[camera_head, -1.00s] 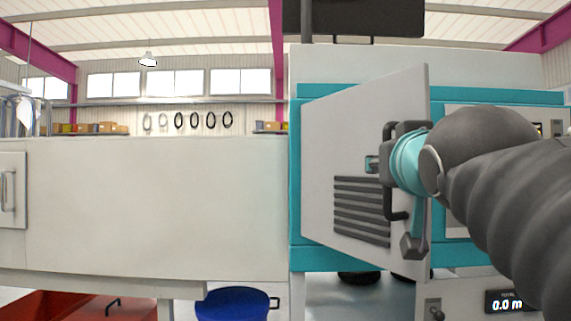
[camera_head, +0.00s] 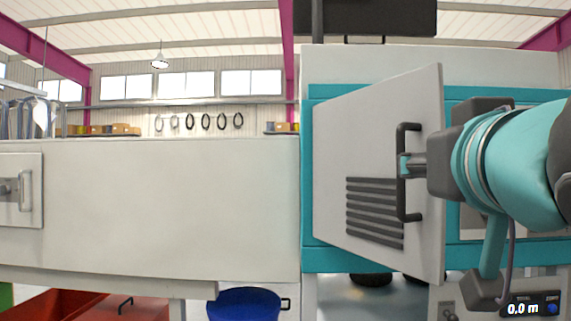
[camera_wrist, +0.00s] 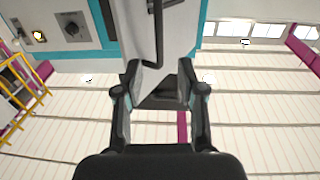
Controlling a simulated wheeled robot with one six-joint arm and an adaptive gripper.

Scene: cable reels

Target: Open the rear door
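A white door (camera_head: 375,120) with dark vent slats stands ajar on the teal-framed cabinet, its free edge to the right. A black bar handle (camera_head: 403,210) is mounted near that edge. My gripper (camera_head: 407,166) is at the handle's middle height, reaching in from the right, with a teal pad showing beside the bar. In the wrist view my gripper (camera_wrist: 160,70) has its two fingers apart, and the handle (camera_wrist: 157,35) runs up ahead, in line with the gap. Whether a finger touches the bar I cannot tell.
A long white housing (camera_head: 160,205) with a smaller handled panel (camera_head: 18,190) fills the left. A blue bin (camera_head: 243,303) and a red container (camera_head: 90,305) are below. A dark screen (camera_head: 370,18) stands on top. A display reading 0.0 m (camera_head: 525,306) is low right.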

